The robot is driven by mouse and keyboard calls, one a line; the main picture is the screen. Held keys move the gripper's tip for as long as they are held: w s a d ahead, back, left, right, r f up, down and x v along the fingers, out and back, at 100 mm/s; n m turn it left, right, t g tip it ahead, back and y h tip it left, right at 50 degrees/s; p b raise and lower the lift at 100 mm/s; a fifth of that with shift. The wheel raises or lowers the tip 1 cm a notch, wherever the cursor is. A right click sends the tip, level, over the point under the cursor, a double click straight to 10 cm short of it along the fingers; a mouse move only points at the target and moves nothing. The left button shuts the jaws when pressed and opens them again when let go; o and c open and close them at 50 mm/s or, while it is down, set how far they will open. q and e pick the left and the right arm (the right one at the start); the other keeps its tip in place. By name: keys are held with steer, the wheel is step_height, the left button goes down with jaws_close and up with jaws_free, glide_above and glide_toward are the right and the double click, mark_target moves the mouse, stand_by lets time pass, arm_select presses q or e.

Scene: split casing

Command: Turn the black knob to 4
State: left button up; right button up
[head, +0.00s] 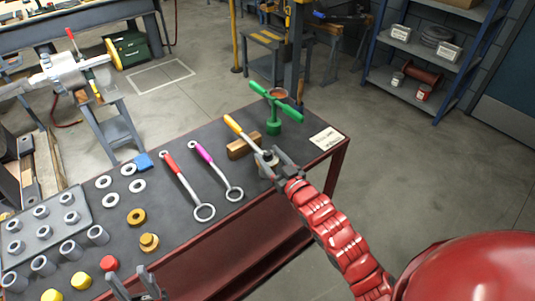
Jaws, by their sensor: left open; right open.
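I cannot make out a black knob or any numbered dial in the head view. My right gripper (268,160), on the red arm, is open at the right part of the dark bench top, over the ring end of a yellow-handled wrench (237,127). It hides part of that end; I cannot tell whether they touch. My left gripper (137,283) is open at the bottom edge of the view, by the bench's front edge, just below a red cap (109,264). Nothing shows between its fingers.
The bench (185,225) holds a red wrench (182,180), a magenta wrench (215,170), a wooden block (243,146), a green cross-handled tool (274,125), a white card (327,138), several washers and a grey socket tray (62,215). Floor right of the bench is clear.

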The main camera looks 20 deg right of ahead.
steer(key=shift+w+a+r, duration=0.1)
steer(key=shift+w+a, duration=0.1)
steer(key=shift+w, duration=0.4)
jaws_close()
steer(key=shift+m+h, duration=0.3)
steer(key=shift+h, duration=0.1)
jaws_free()
steer(key=shift+s+d, duration=0.1)
steer(key=shift+s, duration=0.05)
